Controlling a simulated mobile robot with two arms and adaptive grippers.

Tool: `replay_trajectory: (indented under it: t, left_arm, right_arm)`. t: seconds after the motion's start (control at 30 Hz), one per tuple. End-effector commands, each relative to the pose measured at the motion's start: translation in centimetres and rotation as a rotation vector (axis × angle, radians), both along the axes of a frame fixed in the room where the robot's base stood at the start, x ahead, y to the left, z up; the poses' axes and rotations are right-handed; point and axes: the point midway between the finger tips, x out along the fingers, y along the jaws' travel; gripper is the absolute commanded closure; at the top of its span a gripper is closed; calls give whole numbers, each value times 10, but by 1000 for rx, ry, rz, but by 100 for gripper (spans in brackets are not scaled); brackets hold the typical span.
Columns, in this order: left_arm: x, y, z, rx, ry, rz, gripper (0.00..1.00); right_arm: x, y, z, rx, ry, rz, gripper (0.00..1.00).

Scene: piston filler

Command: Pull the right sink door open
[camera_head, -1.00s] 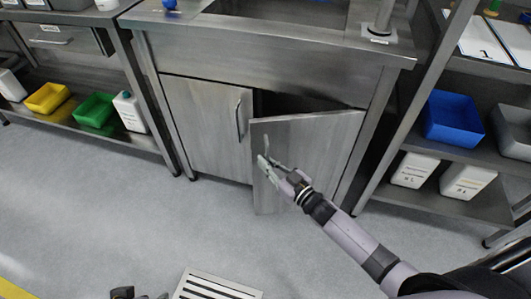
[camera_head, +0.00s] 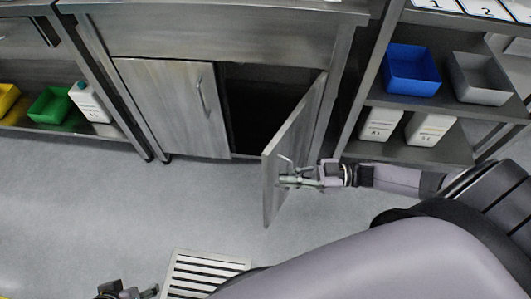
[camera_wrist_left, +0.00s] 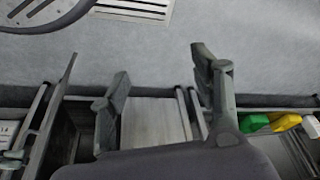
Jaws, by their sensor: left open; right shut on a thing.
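The right sink door (camera_head: 306,125) is a grey metal panel hinged at its right side. It stands swung well out from the cabinet, with the dark interior (camera_head: 262,115) showing behind it. My right gripper (camera_head: 291,180) is shut on the door's handle (camera_head: 285,161), near the free edge; the fingers partly hide the handle. The left sink door (camera_head: 172,105) is closed, with its own handle (camera_head: 202,96). My left gripper (camera_head: 140,293) is at the bottom edge of the head view, away from the doors. In the left wrist view its fingers (camera_wrist_left: 162,78) are apart and empty.
A shelf rack at the right holds a blue bin (camera_head: 412,72), a grey bin (camera_head: 481,80) and white containers (camera_head: 381,124). A left shelf holds a green bin (camera_head: 50,106) and a white bottle (camera_head: 88,102). A floor grate (camera_head: 205,274) lies before the cabinet; nearby floor is clear.

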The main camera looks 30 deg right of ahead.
Motion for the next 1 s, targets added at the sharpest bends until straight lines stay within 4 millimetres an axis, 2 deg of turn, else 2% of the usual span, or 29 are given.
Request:
replay_trajectory:
  t: [0.03, 0.13, 0.2, 0.3, 0.5, 0.7, 1.0]
  left_arm:
    - [0, 0, -8, 0, 0, 0, 42]
    - [2, 0, -13, -1, -7, 0, 42]
    - [27, -8, -7, -24, -120, -11, 42]
    - [50, -15, 1, -47, -229, -19, 42]
    - [78, -24, 15, -77, -370, -30, 42]
    - [90, -28, 23, -91, -436, -34, 42]
    - [93, -29, 26, -95, -455, -36, 42]
  right_arm:
    - [-8, -11, -4, -6, 0, 40, 100]
    - [-24, -26, -3, -5, -2, 119, 100]
    - [-34, -37, -3, -4, -2, 170, 100]
    - [-45, -51, -2, -3, -2, 232, 100]
    - [-62, -72, -1, 1, 0, 245, 100]
    - [-69, -84, 0, 1, -2, 245, 100]
    - [-70, -86, 1, 2, -4, 243, 100]
